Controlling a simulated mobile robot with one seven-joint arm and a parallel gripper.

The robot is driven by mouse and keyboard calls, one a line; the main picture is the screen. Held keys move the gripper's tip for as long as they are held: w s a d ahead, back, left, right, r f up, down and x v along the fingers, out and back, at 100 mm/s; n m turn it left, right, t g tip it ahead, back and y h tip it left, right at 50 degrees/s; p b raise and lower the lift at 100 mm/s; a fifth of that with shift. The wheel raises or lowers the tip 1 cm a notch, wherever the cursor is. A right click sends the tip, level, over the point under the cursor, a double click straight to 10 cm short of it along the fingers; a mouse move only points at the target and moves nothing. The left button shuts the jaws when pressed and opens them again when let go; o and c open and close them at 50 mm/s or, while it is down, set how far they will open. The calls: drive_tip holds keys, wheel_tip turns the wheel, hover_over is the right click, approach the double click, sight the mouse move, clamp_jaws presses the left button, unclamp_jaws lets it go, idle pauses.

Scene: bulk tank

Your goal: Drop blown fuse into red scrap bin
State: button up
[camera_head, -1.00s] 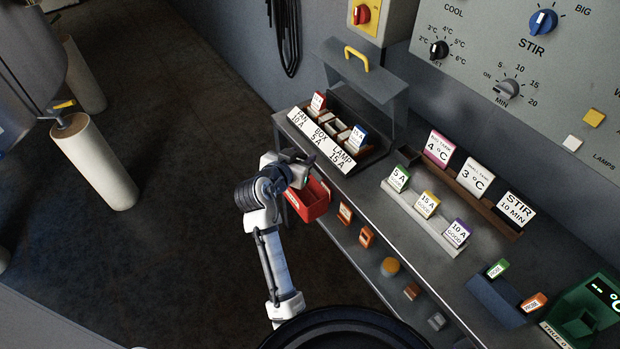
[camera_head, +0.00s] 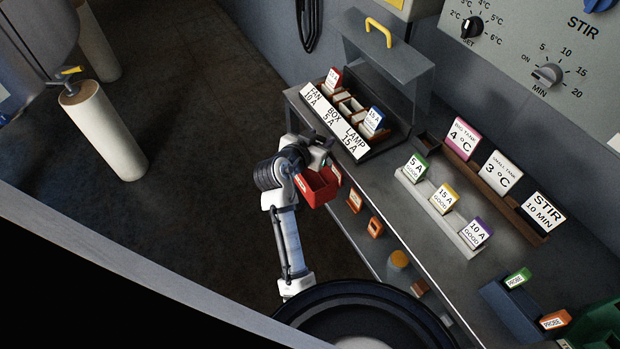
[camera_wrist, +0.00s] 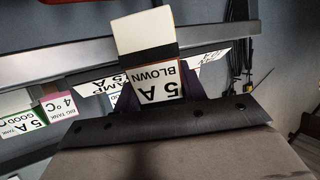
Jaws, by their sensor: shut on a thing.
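A fuse labelled 5 A BLOWN (camera_wrist: 158,75), white with a dark band and a cream end, is gripped between my fingers in the wrist view. My gripper (camera_head: 322,150) is shut on it. In the head view the gripper is just above and behind the red scrap bin (camera_head: 318,190), at the front edge of the bench. The fuse cannot be made out in the head view. The bin's inside is partly visible, and the bin does not show clearly in the wrist view.
The open fuse box (camera_head: 335,120) behind the gripper has FAN, BOX and LAMP labels, with red and blue fuses in it. A rack of good fuses (camera_head: 440,215) stands to the right on the bench (camera_head: 400,240).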

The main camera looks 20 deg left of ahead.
drive_tip(key=shift+f, duration=0.2)
drive_tip(key=o, duration=1.1)
drive_tip(key=shift+c, duration=0.2)
drive_tip(key=b+v, duration=0.2)
drive_tip(key=v, duration=1.1)
drive_tip(key=shift+s+r, duration=0.15)
drive_tip(key=shift+s, duration=0.2)
